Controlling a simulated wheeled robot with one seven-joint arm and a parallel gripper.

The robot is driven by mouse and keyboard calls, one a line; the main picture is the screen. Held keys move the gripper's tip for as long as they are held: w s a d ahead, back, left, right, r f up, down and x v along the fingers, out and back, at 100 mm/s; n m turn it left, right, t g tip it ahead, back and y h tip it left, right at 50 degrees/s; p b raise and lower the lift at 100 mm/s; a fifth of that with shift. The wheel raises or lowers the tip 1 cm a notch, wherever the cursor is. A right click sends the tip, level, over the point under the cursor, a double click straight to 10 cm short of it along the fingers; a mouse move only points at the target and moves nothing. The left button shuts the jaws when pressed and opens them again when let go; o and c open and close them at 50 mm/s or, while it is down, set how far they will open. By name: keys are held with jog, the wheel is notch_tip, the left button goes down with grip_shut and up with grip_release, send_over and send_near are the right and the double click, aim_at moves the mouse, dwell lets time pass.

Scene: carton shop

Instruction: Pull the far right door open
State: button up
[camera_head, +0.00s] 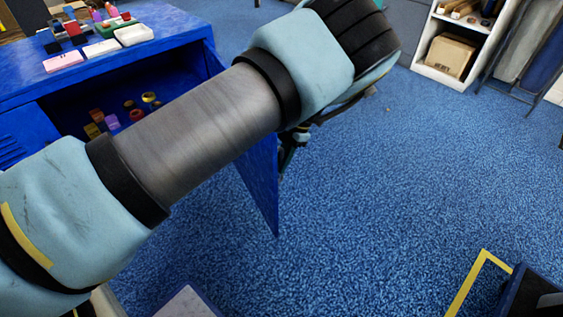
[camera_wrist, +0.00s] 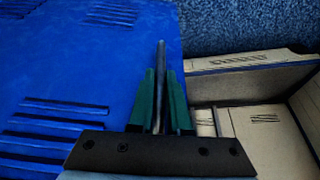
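The blue cabinet (camera_head: 130,62) stands at the left in the head view. Its far right door (camera_head: 263,185) is swung well out, leaving the compartment behind it open. In the wrist view the door's blue face (camera_wrist: 80,60) with slots fills the left side. My gripper (camera_wrist: 160,75) has its green fingers close together around a thin grey upright bar (camera_wrist: 160,55), which looks like the door's handle. In the head view my arm hides part of the opening, and my gripper (camera_head: 291,148) is mostly hidden behind the arm and door.
Several small coloured rolls (camera_head: 115,121) lie inside the open compartment. Small goods and trays (camera_head: 133,35) stand on the cabinet top. A white shelf (camera_head: 455,50) holds a carton at the back right. Open cartons (camera_wrist: 265,140) show in the wrist view. Blue carpet (camera_head: 390,190) is clear at centre right.

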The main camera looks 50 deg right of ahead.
jog(key=o, duration=0.4)
jog(key=shift+o, duration=0.2)
jog(key=v, duration=1)
jog(key=shift+d+r, duration=0.15)
jog(key=shift+r, duration=0.15)
jog(key=shift+s, duration=0.1)
